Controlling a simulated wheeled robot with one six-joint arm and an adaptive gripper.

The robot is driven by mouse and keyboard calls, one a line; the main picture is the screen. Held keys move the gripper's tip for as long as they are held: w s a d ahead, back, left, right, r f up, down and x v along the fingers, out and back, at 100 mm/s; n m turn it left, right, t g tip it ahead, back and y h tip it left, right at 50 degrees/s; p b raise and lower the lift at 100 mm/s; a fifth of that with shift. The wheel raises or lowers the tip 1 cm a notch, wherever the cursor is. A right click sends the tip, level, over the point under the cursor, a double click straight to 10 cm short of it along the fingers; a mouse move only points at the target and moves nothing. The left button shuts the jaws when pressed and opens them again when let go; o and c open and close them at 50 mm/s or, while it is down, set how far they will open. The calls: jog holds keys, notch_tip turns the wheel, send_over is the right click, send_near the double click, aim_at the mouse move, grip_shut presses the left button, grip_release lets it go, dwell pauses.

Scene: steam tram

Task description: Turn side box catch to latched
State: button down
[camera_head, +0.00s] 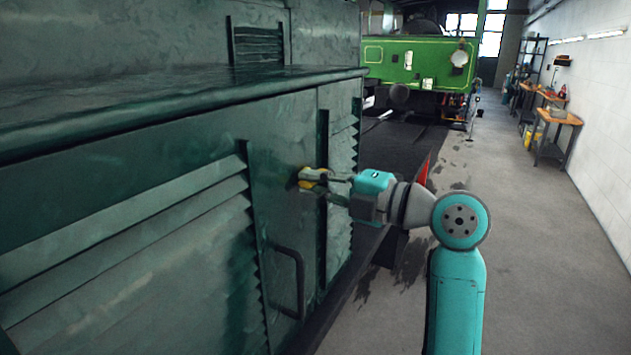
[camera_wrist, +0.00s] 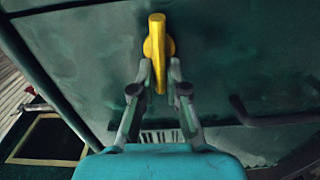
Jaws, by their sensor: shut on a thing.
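The side box catch is a yellow knob with a raised bar handle (camera_wrist: 157,48), set on the dark green side box door (camera_wrist: 235,60). In the wrist view the bar points up and down the picture, in line with my fingers. In the head view the catch (camera_head: 312,174) shows as a small yellow piece at the end of my gripper. My gripper (camera_wrist: 160,82) is shut on the lower end of the bar, one finger on each side. The fingertips partly hide the catch in the head view (camera_head: 318,180).
A dark bar handle (camera_head: 290,280) stands out from the door below the catch. Louvred panels (camera_head: 340,190) flank it. A green locomotive (camera_head: 415,62) stands farther back. Wooden workbenches (camera_head: 560,117) line the right wall. The grey floor on the right is clear.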

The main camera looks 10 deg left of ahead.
jog(key=shift+f+n, duration=0.1)
jog(key=shift+n, duration=0.2)
jog(key=c, duration=1.2)
grip_release()
jog(key=v, duration=1.2)
